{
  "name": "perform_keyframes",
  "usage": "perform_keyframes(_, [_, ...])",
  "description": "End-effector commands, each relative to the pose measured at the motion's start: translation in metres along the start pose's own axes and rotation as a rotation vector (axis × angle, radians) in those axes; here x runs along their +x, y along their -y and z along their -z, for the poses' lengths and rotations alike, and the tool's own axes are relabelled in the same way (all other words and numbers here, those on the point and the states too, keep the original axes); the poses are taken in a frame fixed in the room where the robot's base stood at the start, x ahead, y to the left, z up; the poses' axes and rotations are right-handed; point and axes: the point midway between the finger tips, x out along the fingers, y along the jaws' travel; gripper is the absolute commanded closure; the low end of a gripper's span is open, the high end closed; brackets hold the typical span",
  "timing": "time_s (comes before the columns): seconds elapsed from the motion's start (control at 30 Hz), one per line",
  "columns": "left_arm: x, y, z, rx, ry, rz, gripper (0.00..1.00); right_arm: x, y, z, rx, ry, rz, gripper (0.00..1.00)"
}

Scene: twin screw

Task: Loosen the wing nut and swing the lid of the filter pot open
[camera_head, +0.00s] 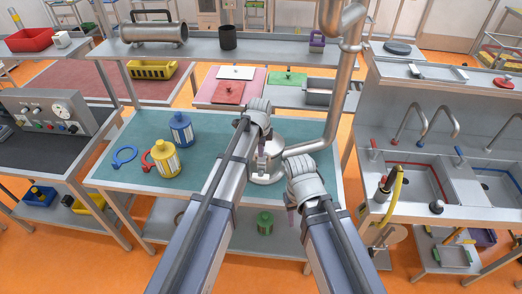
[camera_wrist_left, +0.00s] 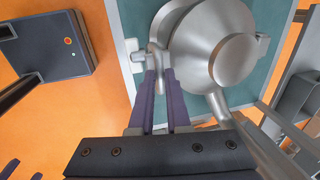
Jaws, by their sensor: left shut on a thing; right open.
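The filter pot (camera_head: 268,175) is a silver metal vessel on the teal table, partly hidden behind my left gripper. In the left wrist view its round domed lid (camera_wrist_left: 232,42) lies over the pot, with a small lug at its right edge. The wing nut (camera_wrist_left: 157,57) is a small grey metal piece at the lid's left edge. My left gripper (camera_wrist_left: 160,72) has its purple fingers shut on it; the left gripper (camera_head: 261,168) is also above the pot's near side in the head view. My right gripper (camera_head: 290,217) hangs open, in front of the table and right of the pot.
A thick metal pipe (camera_head: 333,110) rises right of the pot. A sink bench (camera_head: 410,205) stands right. A green canister (camera_head: 265,222) sits on the lower shelf.

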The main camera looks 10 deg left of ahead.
Motion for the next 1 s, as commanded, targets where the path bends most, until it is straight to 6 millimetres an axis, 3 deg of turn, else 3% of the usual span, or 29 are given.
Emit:
perform_keyframes(0.6, [-0.071, 0.071, 0.000, -0.001, 0.000, 0.008, 1.00, -0.083, -0.007, -0.006, 0.021, 0.003, 0.003, 0.53])
perform_keyframes(0.8, [-0.081, 0.092, 0.000, -0.001, 0.000, 0.009, 1.00, -0.097, -0.008, -0.006, 0.032, 0.004, 0.004, 0.53])
perform_keyframes(1.0, [-0.084, 0.098, 0.000, 0.000, 0.000, 0.008, 1.00, -0.100, -0.008, -0.007, 0.036, 0.004, 0.004, 0.53])
